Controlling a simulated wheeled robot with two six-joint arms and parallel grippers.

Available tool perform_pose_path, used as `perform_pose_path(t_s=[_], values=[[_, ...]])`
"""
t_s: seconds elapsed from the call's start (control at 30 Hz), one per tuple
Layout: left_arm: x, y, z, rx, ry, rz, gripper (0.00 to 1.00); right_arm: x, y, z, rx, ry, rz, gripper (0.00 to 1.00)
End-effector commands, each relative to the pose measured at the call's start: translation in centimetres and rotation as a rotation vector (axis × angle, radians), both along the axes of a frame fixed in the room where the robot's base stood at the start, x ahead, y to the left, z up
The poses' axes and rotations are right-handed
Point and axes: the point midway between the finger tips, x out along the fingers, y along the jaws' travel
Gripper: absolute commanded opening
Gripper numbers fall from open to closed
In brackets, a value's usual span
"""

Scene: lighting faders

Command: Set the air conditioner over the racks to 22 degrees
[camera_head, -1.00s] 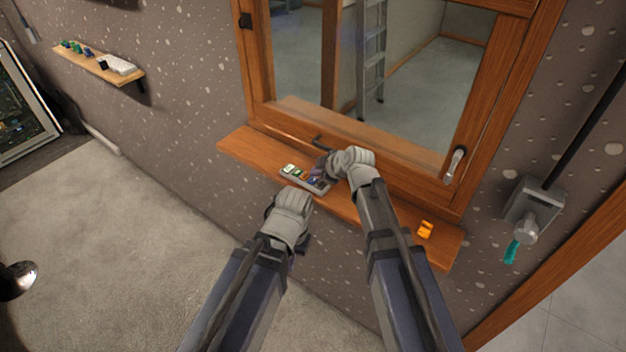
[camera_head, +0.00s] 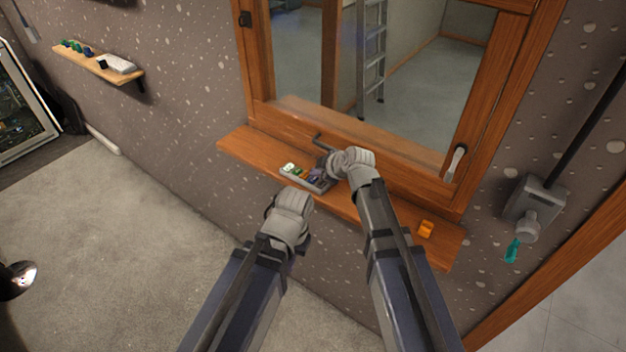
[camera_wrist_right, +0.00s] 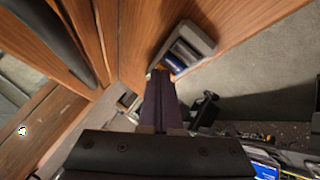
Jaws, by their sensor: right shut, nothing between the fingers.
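No air conditioner and no temperature display can be made out. A small grey box (camera_head: 318,186) with a row of coloured pieces lies on the wooden window sill. The box also shows in the right wrist view (camera_wrist_right: 205,37), with a blue piece and greyish ones in it. My right gripper (camera_head: 325,168) is shut and empty at the box's right end. In the right wrist view its fingertips (camera_wrist_right: 159,75) are close to the box's edge; I cannot tell if they touch. My left gripper (camera_head: 290,242) is in front of the sill, its fingers mostly hidden behind its wrist.
The sill (camera_head: 245,148) runs below a wooden-framed window with a handle (camera_head: 455,163). An orange item (camera_head: 426,229) lies on its right end. A grey wall box (camera_head: 535,200) with a teal-tipped part is at right. A small shelf (camera_head: 90,62) with several items hangs at left.

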Motion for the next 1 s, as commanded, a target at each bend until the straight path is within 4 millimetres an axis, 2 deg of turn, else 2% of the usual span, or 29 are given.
perform_pose_path(t_s=[1.0], values=[[0.0,0.0,-0.95,0.0,0.0,0.0,0.0,0.0,0.0,-0.95,0.0,0.0,0.0,0.0]])
